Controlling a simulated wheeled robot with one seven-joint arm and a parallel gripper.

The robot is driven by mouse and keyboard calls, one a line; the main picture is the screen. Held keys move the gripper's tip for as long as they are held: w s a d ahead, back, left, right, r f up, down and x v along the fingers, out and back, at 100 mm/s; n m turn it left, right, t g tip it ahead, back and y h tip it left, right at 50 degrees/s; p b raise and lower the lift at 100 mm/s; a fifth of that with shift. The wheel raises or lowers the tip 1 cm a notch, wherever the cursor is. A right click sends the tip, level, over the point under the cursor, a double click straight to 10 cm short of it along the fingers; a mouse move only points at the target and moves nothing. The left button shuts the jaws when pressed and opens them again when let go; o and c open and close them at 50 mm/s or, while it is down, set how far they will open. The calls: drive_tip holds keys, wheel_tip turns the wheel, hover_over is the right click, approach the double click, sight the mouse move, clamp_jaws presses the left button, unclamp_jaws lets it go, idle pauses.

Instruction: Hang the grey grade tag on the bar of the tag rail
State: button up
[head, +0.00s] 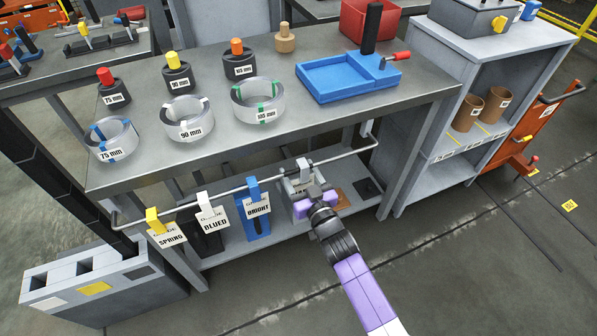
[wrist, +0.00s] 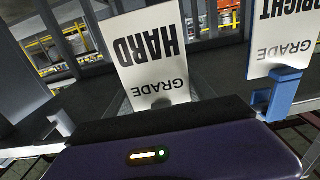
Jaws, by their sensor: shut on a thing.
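My gripper (head: 312,195) is shut on the grey grade tag (head: 302,172), right of the blue tag at the rail. In the wrist view the tag's white plate (wrist: 152,55) reads HARD GRADE upside down, above the dark jaw edge. The jaws cover its lower part there. The tag rail's bar (head: 232,190) runs along the table's front edge. The grey hook shows close to the bar, but I cannot tell whether it touches it or sits over it.
Yellow SPRING (head: 167,234), white BLUED (head: 211,218) and blue BRIGHT (head: 257,207) tags hang on the bar to the left. BRIGHT also shows in the wrist view (wrist: 283,40). The bar's right stretch (head: 348,155) is free. The steel table (head: 230,145) overhangs behind it.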

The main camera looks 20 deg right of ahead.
drive_tip(key=shift+f+b, duration=0.6)
drive_tip(key=shift+f, duration=0.05)
drive_tip(key=o, duration=1.6)
drive_tip(key=shift+c, duration=0.2)
